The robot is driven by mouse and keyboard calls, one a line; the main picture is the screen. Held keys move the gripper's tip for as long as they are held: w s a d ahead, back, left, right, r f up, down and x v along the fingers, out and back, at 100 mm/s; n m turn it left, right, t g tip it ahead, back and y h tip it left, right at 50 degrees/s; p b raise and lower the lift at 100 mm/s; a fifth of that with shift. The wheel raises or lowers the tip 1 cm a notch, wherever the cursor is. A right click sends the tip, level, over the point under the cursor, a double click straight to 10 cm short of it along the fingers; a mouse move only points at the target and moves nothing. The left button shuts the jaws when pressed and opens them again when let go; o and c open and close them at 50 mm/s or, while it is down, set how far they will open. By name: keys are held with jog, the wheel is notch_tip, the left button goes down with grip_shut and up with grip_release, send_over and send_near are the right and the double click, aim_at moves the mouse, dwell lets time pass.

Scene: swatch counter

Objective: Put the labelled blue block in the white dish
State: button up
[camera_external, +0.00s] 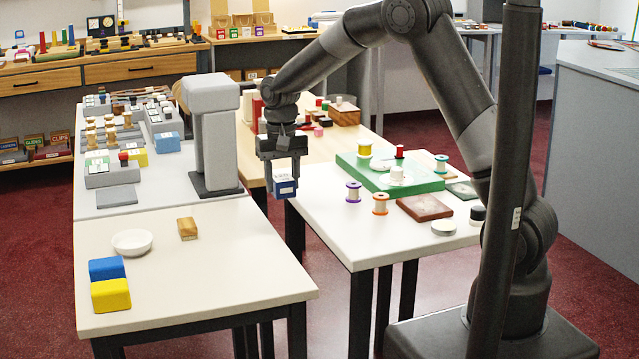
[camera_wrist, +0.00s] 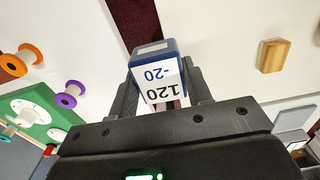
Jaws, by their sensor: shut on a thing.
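The labelled blue block (camera_external: 285,186) is held in my gripper (camera_external: 284,180), above the gap between the two front tables. In the wrist view the block (camera_wrist: 152,50) sits between the fingers of my gripper (camera_wrist: 160,85), with a white label reading "120" and "-20" upside down. The white dish (camera_external: 132,242) stands on the left front table (camera_external: 210,270), to the left of my gripper and apart from it. The dish looks empty. The wrist view does not show the dish.
A wooden block (camera_external: 187,228) lies right of the dish. A plain blue block (camera_external: 107,268) and a yellow block (camera_external: 111,295) sit in front of it. A grey column (camera_external: 215,135) stands behind. Spools (camera_external: 380,203) and a green board (camera_external: 372,178) are on the right table.

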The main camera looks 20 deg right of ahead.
jog(key=w+a+r, duration=0.2)
jog(key=w+a, duration=0.2)
jog(key=a, duration=0.6)
send_over(147, 248)
notch_tip(147, 248, down, 5)
jog(key=shift+w+f, duration=0.15)
jog(key=shift+f, duration=0.75)
jog(key=shift+w+f, duration=0.15)
jog(key=shift+f, duration=0.75)
jog(key=shift+f, duration=0.1)
jog(key=shift+f, duration=0.4)
jog(key=o, duration=1)
